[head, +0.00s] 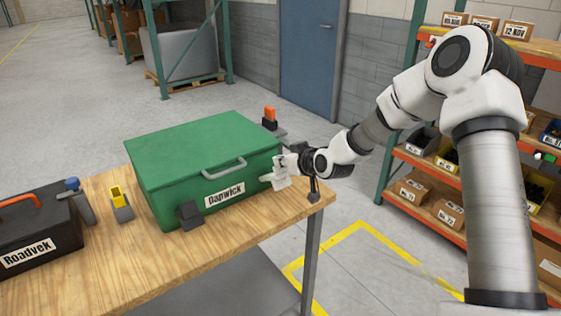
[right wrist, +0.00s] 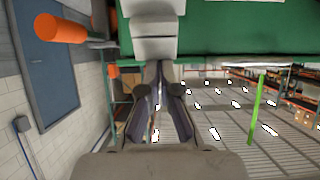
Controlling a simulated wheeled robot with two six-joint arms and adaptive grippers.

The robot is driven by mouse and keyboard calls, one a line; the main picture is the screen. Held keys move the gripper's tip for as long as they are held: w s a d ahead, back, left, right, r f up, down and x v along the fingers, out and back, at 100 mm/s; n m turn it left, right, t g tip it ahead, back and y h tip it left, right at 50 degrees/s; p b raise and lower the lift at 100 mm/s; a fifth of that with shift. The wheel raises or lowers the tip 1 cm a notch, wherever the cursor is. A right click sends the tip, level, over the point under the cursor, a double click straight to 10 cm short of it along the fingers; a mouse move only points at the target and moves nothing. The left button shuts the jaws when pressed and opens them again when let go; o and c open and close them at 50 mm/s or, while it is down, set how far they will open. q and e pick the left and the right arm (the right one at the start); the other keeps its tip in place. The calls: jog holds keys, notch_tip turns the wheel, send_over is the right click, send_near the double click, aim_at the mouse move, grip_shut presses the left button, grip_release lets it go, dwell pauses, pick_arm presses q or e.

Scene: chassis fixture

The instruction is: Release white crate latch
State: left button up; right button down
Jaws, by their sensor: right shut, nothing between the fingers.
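A green crate (head: 200,155) with a grey handle and a "Dapwick" label stands on the wooden table (head: 150,265). A white latch piece (head: 281,178) sits at the crate's right end. In the right wrist view a pale block (right wrist: 154,35), apparently this latch, is just beyond the fingertips. My right gripper (head: 293,161) is at that end of the crate, right beside the white piece. In the right wrist view its fingers (right wrist: 158,68) are shut with nothing between them. I cannot tell whether the tips touch the latch. My left gripper is out of view.
An orange-topped clamp (head: 269,118) stands behind the crate's right end, and a dark one (head: 190,215) at its front. A yellow piece (head: 118,197), a blue-topped piece (head: 75,192) and a black "Roadvek" case (head: 35,235) are left. Shelving (head: 400,170) stands right.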

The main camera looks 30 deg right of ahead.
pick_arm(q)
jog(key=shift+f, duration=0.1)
pick_arm(e)
jog(key=shift+s+a+f, duration=0.1)
jog(key=shift+s+f, duration=0.2)
jog(key=shift+f, duration=0.35)
jog(key=w+r+p, duration=0.1)
jog(key=r, duration=0.1)
jog(key=w+r+p, duration=0.1)
jog(key=r, duration=0.1)
jog(key=shift+w+r+p, duration=0.2)
jog(key=shift+p, duration=0.15)
jog(key=shift+s+b, duration=0.5)
jog(key=shift+s, duration=0.15)
pick_arm(q)
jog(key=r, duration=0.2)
jog(key=p, duration=0.1)
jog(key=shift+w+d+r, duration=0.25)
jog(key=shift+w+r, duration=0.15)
pick_arm(e)
jog(key=f+v, duration=0.1)
jog(key=v, duration=0.7)
jog(key=shift+s, duration=0.4)
jog(key=shift+s, duration=0.1)
